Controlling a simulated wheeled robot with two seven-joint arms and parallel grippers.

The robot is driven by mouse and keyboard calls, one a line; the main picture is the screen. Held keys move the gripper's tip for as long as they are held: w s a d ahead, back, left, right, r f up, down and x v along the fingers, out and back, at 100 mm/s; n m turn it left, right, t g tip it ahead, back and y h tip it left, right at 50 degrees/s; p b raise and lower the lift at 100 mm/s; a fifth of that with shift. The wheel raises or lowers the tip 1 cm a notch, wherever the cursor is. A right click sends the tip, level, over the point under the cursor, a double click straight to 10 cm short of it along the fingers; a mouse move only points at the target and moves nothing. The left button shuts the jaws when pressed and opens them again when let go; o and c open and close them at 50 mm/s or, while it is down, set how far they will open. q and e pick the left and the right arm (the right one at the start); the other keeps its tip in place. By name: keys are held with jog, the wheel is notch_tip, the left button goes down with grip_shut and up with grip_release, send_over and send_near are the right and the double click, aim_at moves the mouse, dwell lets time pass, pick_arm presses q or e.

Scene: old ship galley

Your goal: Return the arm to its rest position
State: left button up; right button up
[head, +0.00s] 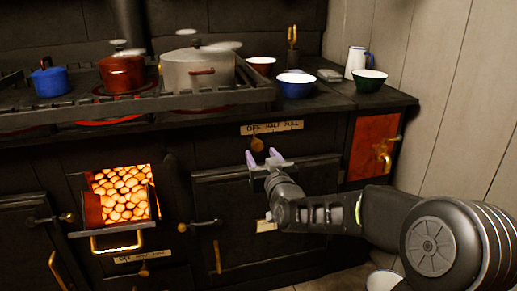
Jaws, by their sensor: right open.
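My right arm (438,240) comes in from the lower right and reaches left in front of the stove. Its gripper (264,158) is open, with two pale purple fingertips apart and pointing up toward the stove front. Nothing shows between the fingers. The gripper is just below the small brass knob and the "OFF HALF FULL" label (272,127), in front of the top of a dark oven door (240,210). I cannot tell whether it touches the door. My left gripper is not in view.
The stove top holds a blue pot (50,80), a red pot (122,74), a large grey pot (197,70), bowls such as the blue one (296,88), and a white jug (357,62). A glowing firebox (124,194) stands open at left. A panelled wall (450,90) bounds the right.

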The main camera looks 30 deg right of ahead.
jog(key=shift+v, duration=1.1)
